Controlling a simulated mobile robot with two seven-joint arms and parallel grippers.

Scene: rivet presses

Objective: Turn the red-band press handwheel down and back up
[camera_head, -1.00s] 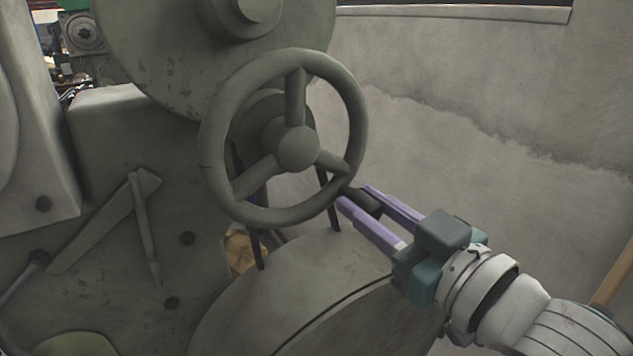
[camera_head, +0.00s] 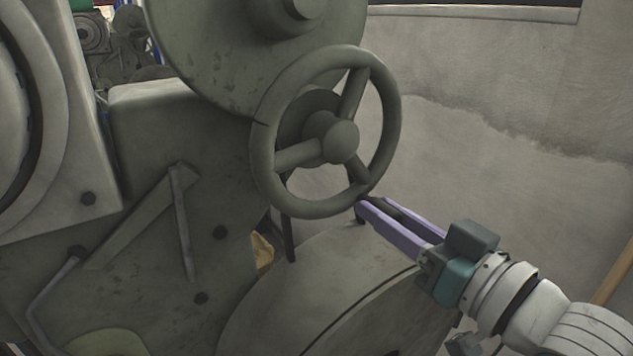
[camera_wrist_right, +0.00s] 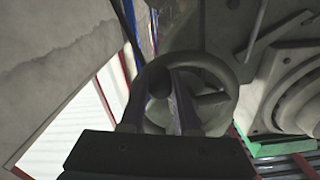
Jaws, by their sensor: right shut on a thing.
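The grey-green handwheel (camera_head: 388,137) has a round rim, three spokes and a domed hub. It sits on the front of the press (camera_head: 165,140). No red band shows on the parts of the press in view. My right gripper (camera_head: 362,204) reaches in from the lower right with its lilac fingers and is shut on the wheel's lower right rim, near the end of the lowest spoke. In the right wrist view the handwheel (camera_wrist_right: 228,77) lies behind the fingers, which hide part of its rim. My left gripper is not in view.
A large rounded grey-green housing (camera_head: 330,290) bulges just below the wheel and my right fingers. A plain stained wall (camera_head: 500,110) stands behind on the right. A lever-like bracket (camera_head: 140,220) is on the press at left.

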